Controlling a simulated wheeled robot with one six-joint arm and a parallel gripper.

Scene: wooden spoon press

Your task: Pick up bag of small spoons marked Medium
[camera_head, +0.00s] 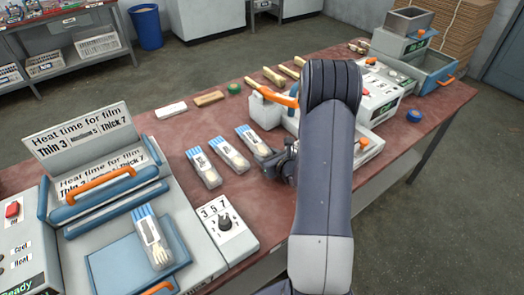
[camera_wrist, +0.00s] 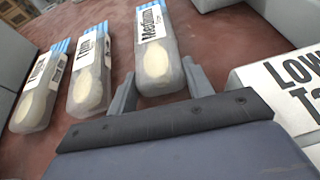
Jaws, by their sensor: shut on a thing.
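The bag marked Medium (camera_wrist: 155,55) is a clear packet with blue stripes at its top and a pale spoon inside. In the wrist view its near end lies between the two fingers of my gripper (camera_wrist: 160,92), which is shut on it. In the head view the bag (camera_head: 249,137) lies on the red-brown table at the right end of a row, and my gripper (camera_head: 276,160) is at its near end, partly hidden by my arm. I cannot tell whether the bag is off the table.
Two similar bags marked Thin (camera_wrist: 90,75) and (camera_wrist: 40,90) lie left of it. A white machine with an orange handle (camera_head: 277,97) stands close on the right. A heat-sealing press (camera_head: 103,180) with another bag (camera_head: 152,237) on it stands at left.

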